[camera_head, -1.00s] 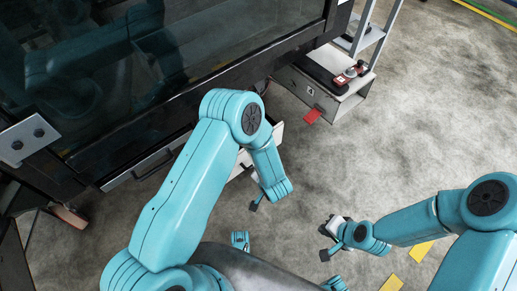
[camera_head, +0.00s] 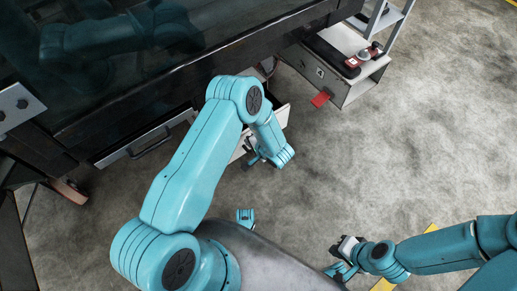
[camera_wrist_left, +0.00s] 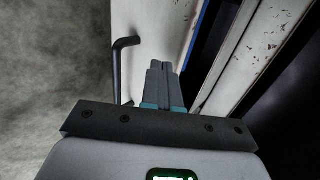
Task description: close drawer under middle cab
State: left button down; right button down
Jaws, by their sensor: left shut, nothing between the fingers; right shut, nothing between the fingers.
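A pale drawer (camera_head: 281,116) stands pulled out under the dark cab, partly hidden behind my left arm. In the left wrist view its worn white front (camera_wrist_left: 150,22) carries a dark bar handle (camera_wrist_left: 117,65). My left gripper (camera_head: 252,160) is shut and empty, close to the drawer front. In the left wrist view its closed fingertips (camera_wrist_left: 164,66) lie over the white front, to the right of the handle; I cannot tell if they touch it. My right gripper (camera_head: 340,257) is shut and empty, low over open floor, away from the drawer.
Another drawer with a bar handle (camera_head: 148,142) sits under the cab to the left. A grey cabinet (camera_head: 335,75) with a red tab and red-and-black items stands at upper right.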

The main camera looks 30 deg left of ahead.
pick_arm(q)
jog(key=shift+w+a, duration=0.4)
jog(key=shift+a, duration=0.35)
